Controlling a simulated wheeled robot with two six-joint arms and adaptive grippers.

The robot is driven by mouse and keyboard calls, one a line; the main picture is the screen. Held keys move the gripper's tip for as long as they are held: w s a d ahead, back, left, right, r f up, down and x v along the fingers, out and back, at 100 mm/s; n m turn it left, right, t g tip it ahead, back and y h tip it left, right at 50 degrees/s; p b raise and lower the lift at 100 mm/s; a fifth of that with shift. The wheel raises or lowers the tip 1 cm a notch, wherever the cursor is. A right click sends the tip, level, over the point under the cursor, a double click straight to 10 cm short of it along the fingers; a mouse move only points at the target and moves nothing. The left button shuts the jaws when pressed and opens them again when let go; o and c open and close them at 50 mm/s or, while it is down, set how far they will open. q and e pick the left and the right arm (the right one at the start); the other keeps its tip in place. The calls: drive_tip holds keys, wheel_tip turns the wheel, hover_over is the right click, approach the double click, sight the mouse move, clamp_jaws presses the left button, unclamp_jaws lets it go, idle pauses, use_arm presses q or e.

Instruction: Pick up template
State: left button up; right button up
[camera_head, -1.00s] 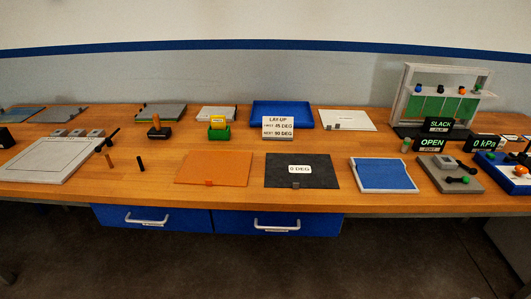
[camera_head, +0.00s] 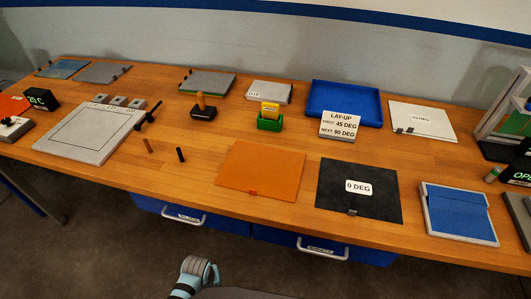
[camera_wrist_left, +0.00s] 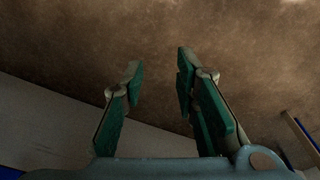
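I cannot tell for sure which piece is the template. Flat candidates lie on the wooden bench in the head view. An orange sheet (camera_head: 258,178) with a small tab at its front edge lies in the middle. A black sheet (camera_head: 335,200) labelled 0 DEG, with a grey clip, lies to its right. A white sheet (camera_head: 415,112) with a label and dark clips lies at the back right. My left gripper (camera_wrist_left: 158,80) is open and empty in the left wrist view, above the brown floor. My right gripper is in no view.
A blue tray (camera_head: 372,99) stands at the back behind a LAY-UP sign (camera_head: 338,133). A green holder (camera_head: 269,125), a grey framed plate (camera_head: 75,148) and a blue pad in a grey tray (camera_head: 430,222) share the bench (camera_head: 195,170). Blue drawers (camera_head: 270,242) are below.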

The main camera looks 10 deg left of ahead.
use_arm(q)
drive_tip(key=w+d+r+n+p, duration=0.15)
drive_tip(key=w+r, duration=0.25)
drive_tip(key=r, duration=0.4)
drive_tip(key=w+r+n+p, duration=0.1)
drive_tip(key=w+r+p, duration=0.1)
drive_tip(key=w+r, duration=0.35)
use_arm(e)
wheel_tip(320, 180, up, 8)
drive_tip(key=p, duration=0.2)
use_arm(q)
wheel_tip(320, 180, up, 25)
drive_tip(key=n+g, duration=0.1)
drive_tip(key=n, duration=0.8)
hover_over(252, 189)
drive_tip(key=shift+n+g+h, duration=0.25)
drive_tip(key=shift+g+h, duration=0.05)
wheel_tip(252, 189, down, 13)
drive_tip(key=b, duration=0.4)
drive_tip(key=shift+d+r+b, duration=0.1)
drive_tip(key=shift+b, duration=0.25)
clamp_jaws()
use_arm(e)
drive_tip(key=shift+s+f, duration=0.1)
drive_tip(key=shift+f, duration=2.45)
